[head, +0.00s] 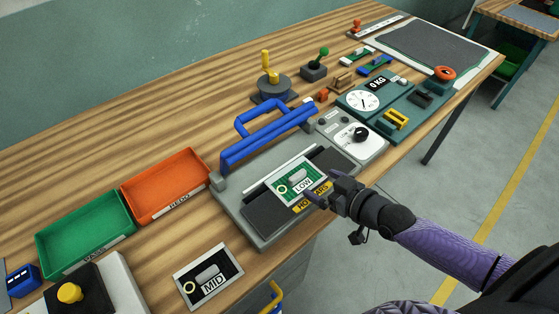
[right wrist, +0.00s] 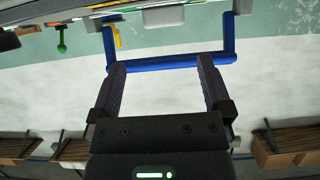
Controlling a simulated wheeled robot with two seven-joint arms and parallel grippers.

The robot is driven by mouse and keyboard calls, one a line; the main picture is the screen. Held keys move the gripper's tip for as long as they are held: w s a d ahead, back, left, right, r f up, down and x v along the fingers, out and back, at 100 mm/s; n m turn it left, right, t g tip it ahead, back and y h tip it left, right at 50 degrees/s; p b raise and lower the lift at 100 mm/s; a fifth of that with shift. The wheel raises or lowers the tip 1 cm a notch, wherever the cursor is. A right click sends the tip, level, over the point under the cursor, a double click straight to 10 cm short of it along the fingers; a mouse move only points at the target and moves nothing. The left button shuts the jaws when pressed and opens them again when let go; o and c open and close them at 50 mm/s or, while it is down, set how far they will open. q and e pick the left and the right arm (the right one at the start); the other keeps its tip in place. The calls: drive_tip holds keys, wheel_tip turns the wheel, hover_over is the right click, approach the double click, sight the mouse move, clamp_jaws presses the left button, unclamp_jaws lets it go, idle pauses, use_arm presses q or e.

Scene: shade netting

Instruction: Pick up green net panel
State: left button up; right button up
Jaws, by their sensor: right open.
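The green net panel (head: 284,192) has a white frame, a pale raised grip, a ring and a "LOW" label. It lies on the grey press-like machine (head: 236,208), below the blue bar handle (head: 270,137). My right gripper (head: 320,188) is at the panel's right side, close to its label, with its fingers apart and nothing between them. Whether a finger touches the panel cannot be told. In the right wrist view the open fingers (right wrist: 162,70) show against the blue handle (right wrist: 168,59) in the background. My left gripper is not in view.
A panel marked "MID" (head: 226,284) lies at the table's front edge. A green tray (head: 84,238) and an orange tray (head: 165,187) stand left of the machine. A scale (head: 410,110) and a dial unit (head: 352,138) stand to its right. Bare wood lies behind the trays.

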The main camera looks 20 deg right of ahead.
sight(299, 176)
drive_tip(key=b+x, duration=0.1)
drive_tip(key=x, duration=0.2)
drive_tip(key=b+x, duration=0.1)
drive_tip(key=x, duration=0.1)
drive_tip(key=b+x, duration=0.1)
drive_tip(key=x, duration=0.2)
drive_tip(key=shift+a+f+b, duration=0.35)
drive_tip(key=shift+f, duration=0.1)
drive_tip(key=shift+w, duration=0.25)
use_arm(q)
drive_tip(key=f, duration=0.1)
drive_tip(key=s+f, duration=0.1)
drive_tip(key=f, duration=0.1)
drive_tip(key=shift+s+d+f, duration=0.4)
use_arm(e)
drive_tip(key=shift+r, duration=0.1)
drive_tip(key=shift+c, duration=1.2)
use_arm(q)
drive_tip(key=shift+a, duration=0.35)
use_arm(e)
drive_tip(key=c, duration=0.9)
